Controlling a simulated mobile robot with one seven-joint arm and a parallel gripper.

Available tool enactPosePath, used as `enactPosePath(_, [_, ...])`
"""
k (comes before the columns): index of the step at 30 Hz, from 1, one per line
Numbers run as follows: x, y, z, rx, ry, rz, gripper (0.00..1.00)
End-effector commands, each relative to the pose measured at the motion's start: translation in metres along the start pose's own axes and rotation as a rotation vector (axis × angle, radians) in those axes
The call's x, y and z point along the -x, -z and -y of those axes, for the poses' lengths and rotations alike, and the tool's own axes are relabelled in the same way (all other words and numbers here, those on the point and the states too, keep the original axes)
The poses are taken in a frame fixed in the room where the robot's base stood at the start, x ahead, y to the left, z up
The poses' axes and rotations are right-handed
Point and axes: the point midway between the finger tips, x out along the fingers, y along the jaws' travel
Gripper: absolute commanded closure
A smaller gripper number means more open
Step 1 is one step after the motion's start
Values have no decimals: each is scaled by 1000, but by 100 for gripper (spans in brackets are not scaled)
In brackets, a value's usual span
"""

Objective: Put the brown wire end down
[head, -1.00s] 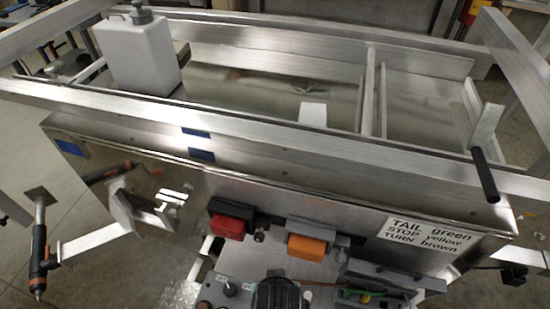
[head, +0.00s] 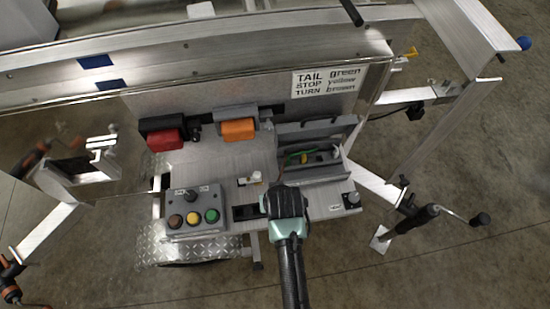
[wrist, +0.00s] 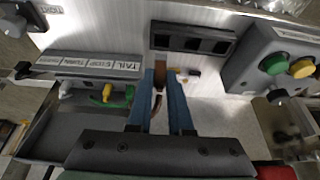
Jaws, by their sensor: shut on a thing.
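My gripper (head: 283,193) hangs over the grey work panel. In the wrist view, its two blue fingers (wrist: 168,92) are closed on the brown wire end (wrist: 159,75), and the wire runs down between them. The fingertips point toward a black block with square slots (wrist: 195,40); whether the wire end touches it I cannot tell. Left of the fingers is the grey terminal box (wrist: 90,68), labelled TAIL, STOP, TURN, with green (wrist: 122,97) and yellow (wrist: 107,92) parts at its front. In the head view, the gripper body hides the brown end.
A switch box (head: 190,210) with brown, yellow and green buttons stands left of my gripper. Red (head: 164,139) and orange (head: 238,129) lamps sit at the panel's back. A black-handled crank (head: 415,222) stands at right.

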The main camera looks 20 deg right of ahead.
Motion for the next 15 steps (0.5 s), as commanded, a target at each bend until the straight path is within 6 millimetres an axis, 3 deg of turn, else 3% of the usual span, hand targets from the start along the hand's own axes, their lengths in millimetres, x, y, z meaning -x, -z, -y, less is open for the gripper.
enactPosePath(15, [-54, -22, 1, 1, 1, 0, 100])
